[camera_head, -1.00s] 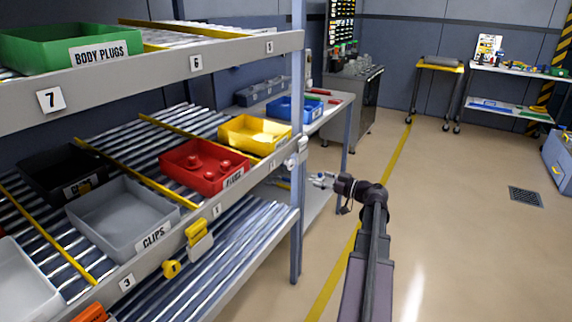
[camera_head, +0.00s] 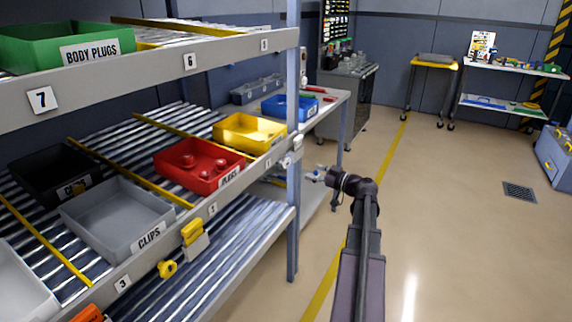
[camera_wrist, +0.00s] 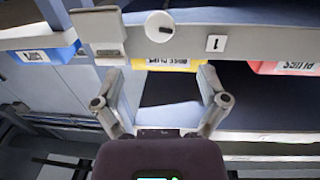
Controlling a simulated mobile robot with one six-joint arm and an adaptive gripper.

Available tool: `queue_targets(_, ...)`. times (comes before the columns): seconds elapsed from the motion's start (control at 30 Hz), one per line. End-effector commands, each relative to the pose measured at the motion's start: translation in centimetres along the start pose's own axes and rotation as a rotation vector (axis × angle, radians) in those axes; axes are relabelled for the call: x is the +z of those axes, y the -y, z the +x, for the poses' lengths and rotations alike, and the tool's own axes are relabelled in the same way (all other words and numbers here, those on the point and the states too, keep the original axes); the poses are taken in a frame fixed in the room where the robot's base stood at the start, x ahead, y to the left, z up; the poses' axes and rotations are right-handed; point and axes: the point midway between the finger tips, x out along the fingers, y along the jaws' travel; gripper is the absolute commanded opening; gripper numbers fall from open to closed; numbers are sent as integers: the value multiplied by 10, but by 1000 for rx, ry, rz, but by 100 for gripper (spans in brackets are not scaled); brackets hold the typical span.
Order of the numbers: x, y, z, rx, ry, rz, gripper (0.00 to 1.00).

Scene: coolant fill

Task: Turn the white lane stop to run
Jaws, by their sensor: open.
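The white lane stop (camera_head: 287,162) is a small white knob on the front rail of the middle shelf, near the right-hand post. In the wrist view the white round knob (camera_wrist: 160,27) with a dark slot sits on the rail, beside the number 1 label. My gripper (camera_head: 314,175) is to the right of the rail in the head view. In the wrist view my gripper (camera_wrist: 161,100) is open and empty, its fingers apart below the knob and not touching it.
A pale block (camera_wrist: 100,35) on the rail stands left of the knob. Red (camera_head: 200,166) and yellow (camera_head: 249,131) bins sit on the rollers behind the rail. A yellow lane stop (camera_head: 192,232) is further along the shelf. The floor to the right is open.

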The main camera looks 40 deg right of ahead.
Motion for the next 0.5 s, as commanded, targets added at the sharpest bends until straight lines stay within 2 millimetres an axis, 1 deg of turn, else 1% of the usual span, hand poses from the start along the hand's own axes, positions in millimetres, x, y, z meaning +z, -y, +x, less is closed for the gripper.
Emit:
queue_targets(0.03, 0, -1, 8, -1, 0, 0, 93)
queue_targets(0.5, 0, -1, 78, -2, -1, 0, 93)
